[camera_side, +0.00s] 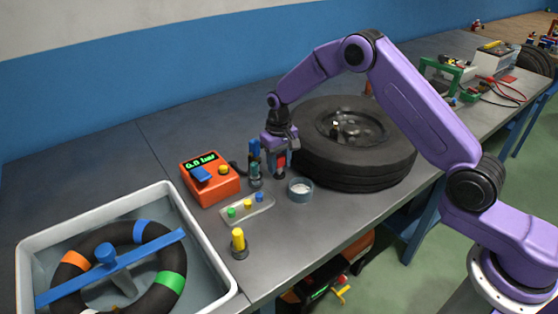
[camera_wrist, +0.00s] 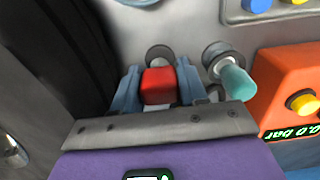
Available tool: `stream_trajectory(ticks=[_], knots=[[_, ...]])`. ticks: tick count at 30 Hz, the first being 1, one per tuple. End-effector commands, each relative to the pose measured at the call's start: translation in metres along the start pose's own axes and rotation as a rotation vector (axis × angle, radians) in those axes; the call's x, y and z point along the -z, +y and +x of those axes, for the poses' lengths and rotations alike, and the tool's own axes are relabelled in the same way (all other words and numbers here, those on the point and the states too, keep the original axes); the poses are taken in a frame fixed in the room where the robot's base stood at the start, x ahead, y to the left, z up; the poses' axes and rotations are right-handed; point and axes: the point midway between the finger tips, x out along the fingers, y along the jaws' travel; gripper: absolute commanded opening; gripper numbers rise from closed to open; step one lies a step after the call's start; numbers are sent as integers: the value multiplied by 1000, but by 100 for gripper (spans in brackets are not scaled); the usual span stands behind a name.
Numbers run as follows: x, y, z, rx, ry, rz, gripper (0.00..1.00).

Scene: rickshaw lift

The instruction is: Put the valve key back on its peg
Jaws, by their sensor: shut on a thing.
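My gripper (camera_side: 280,165) is low over the bench, between a teal-handled tool and the big wheel. Its blue fingers (camera_wrist: 158,86) are shut on a small red block-shaped piece (camera_wrist: 157,87), which looks like the head of the valve key; red also shows between the fingers in the side view (camera_side: 280,160). A round grey piece (camera_wrist: 160,54) shows just beyond the red head in the wrist view. I cannot tell whether it is the peg's base or part of the key, nor whether they touch. The fingers hide the key's lower part.
The teal-handled tool (camera_side: 254,160) stands close left on a round base. The wheel (camera_side: 345,165) is close right. Nearby are an orange gauge box (camera_side: 215,185), a small cup (camera_side: 300,190), a tray of coloured caps (camera_side: 232,214), a yellow-topped piece (camera_side: 238,240) and a water tub (camera_side: 225,300).

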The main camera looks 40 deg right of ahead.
Motion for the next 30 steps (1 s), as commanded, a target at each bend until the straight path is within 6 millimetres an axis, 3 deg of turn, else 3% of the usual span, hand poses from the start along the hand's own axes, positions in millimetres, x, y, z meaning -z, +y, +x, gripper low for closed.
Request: stream_trajectory(ticks=[30], knots=[[0, 0, 12, 0, 0, 0, 19]])
